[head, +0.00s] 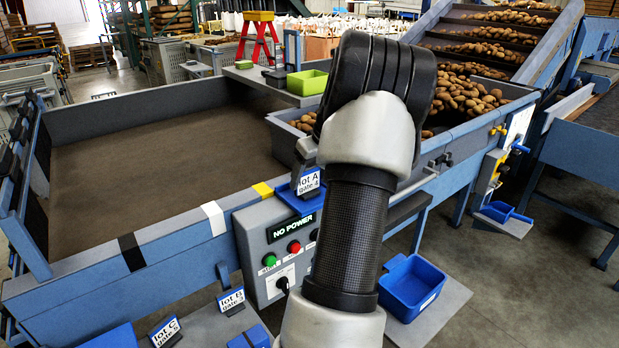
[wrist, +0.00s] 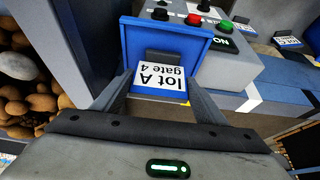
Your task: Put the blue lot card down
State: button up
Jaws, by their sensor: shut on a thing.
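The lot card (wrist: 161,76) reads "lot A gate 4" in black on white, with a blue edge strip. My gripper (wrist: 160,88) is shut on it, with a finger at each side, in the wrist view. In the head view the card (head: 308,182) shows left of my arm, at a blue holder (head: 298,197) by the control box. The same blue holder (wrist: 140,42) lies beyond the card in the wrist view. I cannot tell whether the card touches it.
Cards for lot B (head: 231,299) and lot C (head: 165,331) stand lower left. A blue bin (head: 411,287) is at lower right. Potatoes (head: 465,95) lie on the conveyor behind.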

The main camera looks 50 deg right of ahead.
jog(key=shift+f, duration=0.15)
jog(key=o, duration=1.1)
jog(key=shift+c, duration=0.2)
jog(key=shift+s+r, duration=0.1)
jog(key=shift+r, duration=0.35)
jog(key=p+v, duration=0.1)
jog(key=v, duration=1)
jog(key=shift+r, duration=0.2)
jog(key=shift+s, duration=0.1)
